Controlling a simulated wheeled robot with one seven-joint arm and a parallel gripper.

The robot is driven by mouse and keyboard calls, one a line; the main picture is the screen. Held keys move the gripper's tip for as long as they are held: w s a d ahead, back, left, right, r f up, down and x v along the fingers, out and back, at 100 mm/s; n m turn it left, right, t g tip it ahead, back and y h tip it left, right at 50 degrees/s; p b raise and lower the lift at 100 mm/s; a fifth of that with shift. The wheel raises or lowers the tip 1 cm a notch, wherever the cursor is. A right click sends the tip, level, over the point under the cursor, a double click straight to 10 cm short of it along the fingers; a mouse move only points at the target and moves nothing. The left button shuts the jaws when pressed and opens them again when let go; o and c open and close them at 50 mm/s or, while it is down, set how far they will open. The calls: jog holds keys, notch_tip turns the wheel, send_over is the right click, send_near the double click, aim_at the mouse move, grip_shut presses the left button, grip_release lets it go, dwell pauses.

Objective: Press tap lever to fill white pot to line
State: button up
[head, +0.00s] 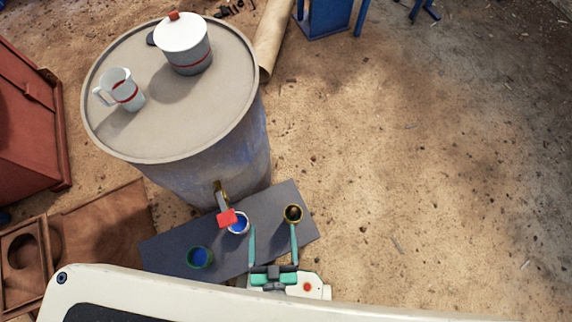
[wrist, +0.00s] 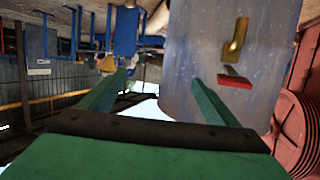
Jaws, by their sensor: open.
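The tap (head: 221,199) is brass and sticks out of the side of a grey drum (head: 215,150); its red lever (head: 227,218) is at its outer end. In the wrist view the brass tap (wrist: 236,38) and red lever (wrist: 235,82) are at upper right. A white-rimmed pot (head: 240,228) with blue inside stands under the tap, partly hidden by the lever. Its line and fill level cannot be made out. My gripper (head: 272,228) is open, with nothing visible between its green fingers, right of the lever and apart from it.
A lidded white pot (head: 188,58) and white jug (head: 130,97), both red-banded, stand on the drum. On the dark bench (head: 165,248) are a green pot (head: 200,257) and a brass-rimmed cup (head: 293,213) near my right finger. Floor to the right is open.

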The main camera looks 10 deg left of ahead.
jog(key=d+r+m+h, duration=0.1)
jog(key=d+r, duration=0.1)
jog(key=r, duration=0.6)
jog(key=d+r+h, duration=0.1)
jog(key=d+r, duration=0.2)
jog(key=r, duration=0.4)
jog(key=shift+d+r+m+t+h, duration=0.3)
jog(key=shift+r+m, duration=0.05)
jog(key=shift+m, duration=0.05)
